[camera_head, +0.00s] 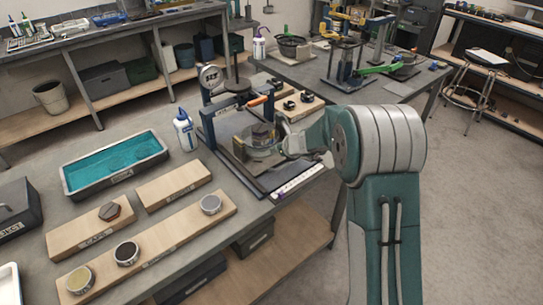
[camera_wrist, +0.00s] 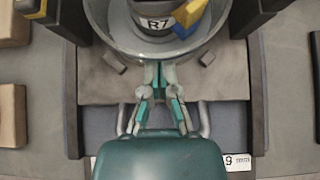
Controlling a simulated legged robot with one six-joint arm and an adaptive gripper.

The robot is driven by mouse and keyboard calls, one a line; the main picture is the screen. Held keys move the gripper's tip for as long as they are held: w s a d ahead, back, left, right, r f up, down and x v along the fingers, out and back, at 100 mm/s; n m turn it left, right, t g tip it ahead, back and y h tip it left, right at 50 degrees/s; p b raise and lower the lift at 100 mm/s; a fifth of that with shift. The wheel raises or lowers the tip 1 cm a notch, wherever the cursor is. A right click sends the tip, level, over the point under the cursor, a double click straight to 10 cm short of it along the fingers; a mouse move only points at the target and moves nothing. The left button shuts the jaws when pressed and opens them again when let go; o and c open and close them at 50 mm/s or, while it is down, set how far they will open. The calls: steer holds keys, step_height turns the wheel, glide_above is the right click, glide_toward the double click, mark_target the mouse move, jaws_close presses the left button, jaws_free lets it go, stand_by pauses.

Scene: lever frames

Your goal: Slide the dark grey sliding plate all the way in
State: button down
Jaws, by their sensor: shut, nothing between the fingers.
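The dark grey sliding plate (camera_wrist: 100,82) lies flat between two dark uprights in the wrist view, with a round grey dish (camera_wrist: 120,38) on it. Metal handle loops show on both sides of my gripper (camera_wrist: 161,72) at the plate's front edge. My gripper is shut and empty, its fingertips over the plate's front part, close to the dish wall; I cannot tell whether they touch. Inside the dish stands a dark piece marked R7 (camera_wrist: 157,22) with yellow and blue parts. In the head view my gripper (camera_head: 285,147) is at the right side of the dish (camera_head: 262,152).
The press frame (camera_head: 205,125) with a dial gauge (camera_head: 210,78) rises around the plate. A white bottle (camera_head: 184,130), a teal-filled tray (camera_head: 112,165) and wooden boards (camera_head: 172,187) stand left of it. A label (camera_wrist: 238,161) marks the base front.

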mark_target(265, 140)
steer(key=shift+w+a, duration=0.85)
steer(key=shift+w, duration=0.3)
steer(key=shift+w+a, duration=0.85)
steer(key=shift+w, duration=0.3)
steer(key=shift+s+d+r, duration=0.5)
steer(key=shift+s+d, duration=0.1)
steer(key=shift+s, duration=0.2)
steer(key=shift+s+d+r, duration=0.5)
steer(key=shift+s+d, duration=0.1)
steer(key=shift+s, duration=0.25)
steer(key=shift+s+d+r, duration=0.5)
steer(key=shift+s+d, duration=0.1)
steer(key=shift+s, duration=0.2)
